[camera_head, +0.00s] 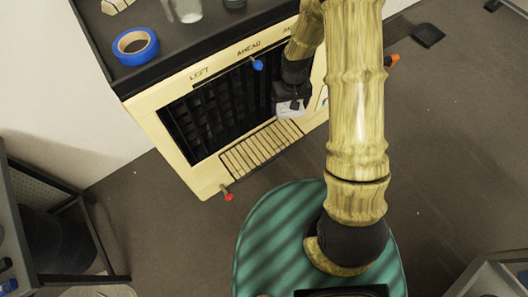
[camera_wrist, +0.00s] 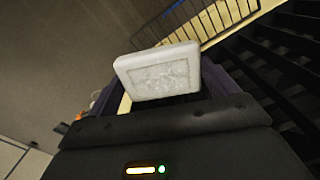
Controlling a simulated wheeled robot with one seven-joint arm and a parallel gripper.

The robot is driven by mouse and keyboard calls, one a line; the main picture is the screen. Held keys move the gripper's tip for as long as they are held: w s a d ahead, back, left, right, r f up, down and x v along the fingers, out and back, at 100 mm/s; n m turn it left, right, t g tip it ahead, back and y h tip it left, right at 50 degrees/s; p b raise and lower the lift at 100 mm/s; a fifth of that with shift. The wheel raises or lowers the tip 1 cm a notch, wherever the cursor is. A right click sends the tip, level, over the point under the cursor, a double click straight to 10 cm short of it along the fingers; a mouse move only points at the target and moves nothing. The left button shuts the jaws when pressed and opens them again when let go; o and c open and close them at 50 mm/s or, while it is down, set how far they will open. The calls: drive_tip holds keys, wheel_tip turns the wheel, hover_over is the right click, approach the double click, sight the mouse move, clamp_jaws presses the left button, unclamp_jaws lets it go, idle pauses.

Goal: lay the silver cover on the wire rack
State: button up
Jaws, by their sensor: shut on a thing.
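A pale silver-white rectangular cover (camera_wrist: 158,72) with rounded edges and a speckled grey panel is held between the fingers of my gripper (camera_head: 290,93). In the head view the cover (camera_head: 291,109) shows small under the gripper, over the right part of the cream cabinet front. A black grid of bars (camera_head: 213,115), which may be the wire rack, lies left of the gripper inside the cream frame. In the wrist view, dark bars (camera_wrist: 280,62) lie right of the cover. The cover appears apart from the bars. My arm hides part of the cabinet's right side.
The cream cabinet (camera_head: 165,135) has a slatted grille (camera_head: 262,148), a blue knob (camera_head: 258,65) and a red knob (camera_head: 228,196). Blue tape (camera_head: 135,46) and a clear jar (camera_head: 187,10) stand on its dark top. A dark shelf unit (camera_head: 50,245) stands at lower left. Floor on the right is mostly clear.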

drive_tip(key=s+a+f+n+b, duration=0.3)
drive_tip(key=a+f+n+b, duration=0.1)
drive_tip(key=a+f+b, duration=0.6)
drive_tip(key=f+b, duration=0.1)
drive_tip(key=b, duration=0.2)
drive_tip(key=shift+s+a+f+n+b, duration=0.3)
drive_tip(key=shift+a, duration=0.1)
drive_tip(key=shift+f, duration=0.1)
drive_tip(key=b, duration=0.1)
hover_over(258, 151)
wheel_tip(258, 151, down, 6)
drive_tip(key=shift+w+f, duration=0.1)
drive_tip(key=shift+w, duration=0.05)
drive_tip(key=shift+f+b, duration=0.65)
drive_tip(key=shift+f, duration=1.15)
